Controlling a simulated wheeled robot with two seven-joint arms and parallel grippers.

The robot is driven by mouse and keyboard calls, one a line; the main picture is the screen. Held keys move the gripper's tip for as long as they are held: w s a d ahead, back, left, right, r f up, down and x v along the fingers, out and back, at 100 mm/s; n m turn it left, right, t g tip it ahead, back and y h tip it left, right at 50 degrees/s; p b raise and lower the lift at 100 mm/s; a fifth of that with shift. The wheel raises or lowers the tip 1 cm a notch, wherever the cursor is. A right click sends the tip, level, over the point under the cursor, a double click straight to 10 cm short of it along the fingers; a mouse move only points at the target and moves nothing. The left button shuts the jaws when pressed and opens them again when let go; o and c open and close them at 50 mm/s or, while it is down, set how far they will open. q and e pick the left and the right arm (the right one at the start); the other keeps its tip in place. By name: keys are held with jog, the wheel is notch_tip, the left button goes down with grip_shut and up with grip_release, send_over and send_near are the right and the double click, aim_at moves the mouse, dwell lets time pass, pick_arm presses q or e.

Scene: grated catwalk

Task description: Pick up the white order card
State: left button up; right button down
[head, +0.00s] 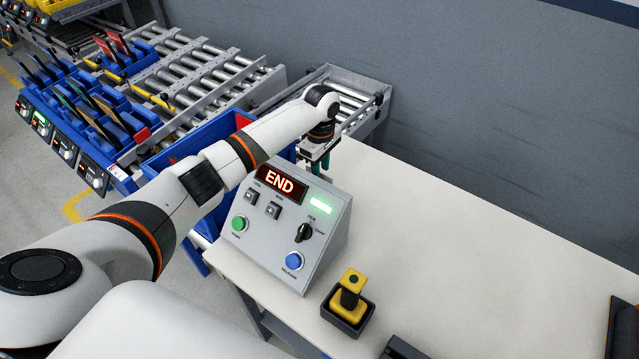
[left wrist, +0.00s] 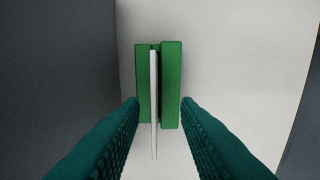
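The white order card (left wrist: 154,105) shows edge-on as a thin upright strip in the left wrist view. It stands in the slot of a green holder (left wrist: 171,85) on the pale tabletop. My left gripper (left wrist: 160,104) is open, with one teal finger on each side of the card and a gap to both. The card lies nearer the left finger. In the head view my left gripper (head: 319,168) points down behind the grey control box, and the card and holder are hidden there. My right gripper is not in view.
The grey control box (head: 325,235) with a lit END display stands close in front of my left gripper. A yellow-and-black device (head: 350,297) sits on the white table (head: 460,260). Blue bins and roller conveyors (head: 210,80) are at left. The table's middle right is clear.

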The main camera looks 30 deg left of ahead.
pick_arm(q)
jog(key=shift+s+f+p, duration=0.15)
jog(key=shift+f+p, duration=0.1)
jog(key=shift+f, duration=0.85)
jog(key=shift+s+f+p, duration=0.1)
jog(key=shift+f+p, duration=0.15)
jog(key=shift+f, duration=0.85)
jog(key=shift+c, duration=0.3)
jog(key=shift+a, duration=0.1)
grip_shut()
